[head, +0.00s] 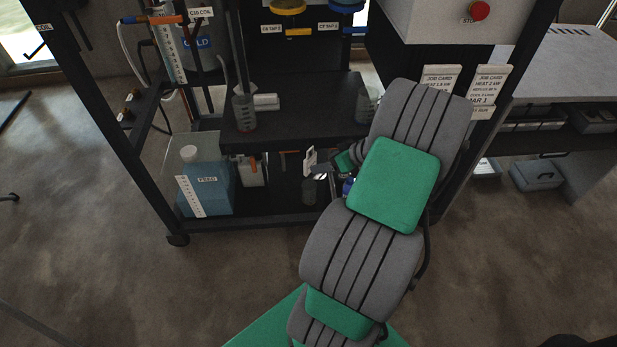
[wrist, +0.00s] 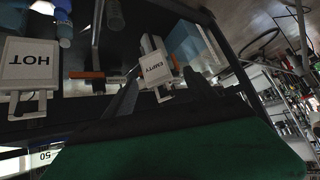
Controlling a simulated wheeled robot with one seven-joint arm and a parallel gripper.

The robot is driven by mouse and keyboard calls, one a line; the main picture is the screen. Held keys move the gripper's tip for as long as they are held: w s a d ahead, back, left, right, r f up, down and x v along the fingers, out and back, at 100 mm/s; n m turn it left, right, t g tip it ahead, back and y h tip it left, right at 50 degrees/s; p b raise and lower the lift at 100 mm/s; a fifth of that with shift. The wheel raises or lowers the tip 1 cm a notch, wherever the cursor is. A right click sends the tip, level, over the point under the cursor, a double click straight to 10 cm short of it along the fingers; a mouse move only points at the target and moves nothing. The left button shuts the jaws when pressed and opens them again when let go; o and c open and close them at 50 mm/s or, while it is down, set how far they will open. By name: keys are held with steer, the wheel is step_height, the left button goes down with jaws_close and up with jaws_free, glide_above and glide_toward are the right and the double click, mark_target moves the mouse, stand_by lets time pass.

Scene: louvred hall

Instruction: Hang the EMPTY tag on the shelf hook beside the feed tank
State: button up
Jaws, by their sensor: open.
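The EMPTY tag (wrist: 154,68) is a small white plate with a loop, beyond and between my fingertips in the wrist view. An orange-tipped hook (wrist: 172,62) shows close beside it; I cannot tell whether the loop is around it. A white slotted tag (head: 309,158), its text unreadable, stands at my fingertips in the head view. My gripper (head: 319,171) is open under the dark shelf; its dark fingers also show in the wrist view (wrist: 161,80). The feed tank (head: 208,188) is a blue-filled container at the lower left, also seen in the wrist view (wrist: 188,46).
A white HOT tag (wrist: 28,62) is near the camera at left in the wrist view, upside down. Another orange piece (wrist: 88,74) lies between the tags. A dark shelf (head: 300,125) with beakers is above my gripper. Black rack posts (head: 95,110) bound the left side.

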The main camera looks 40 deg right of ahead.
mark_target(309, 167)
steer(key=b+x, duration=0.5)
steer(key=x, duration=0.4)
steer(key=shift+w+f+b, duration=0.25)
steer(key=shift+f+b, duration=0.05)
jaws_close()
stand_by(0.6)
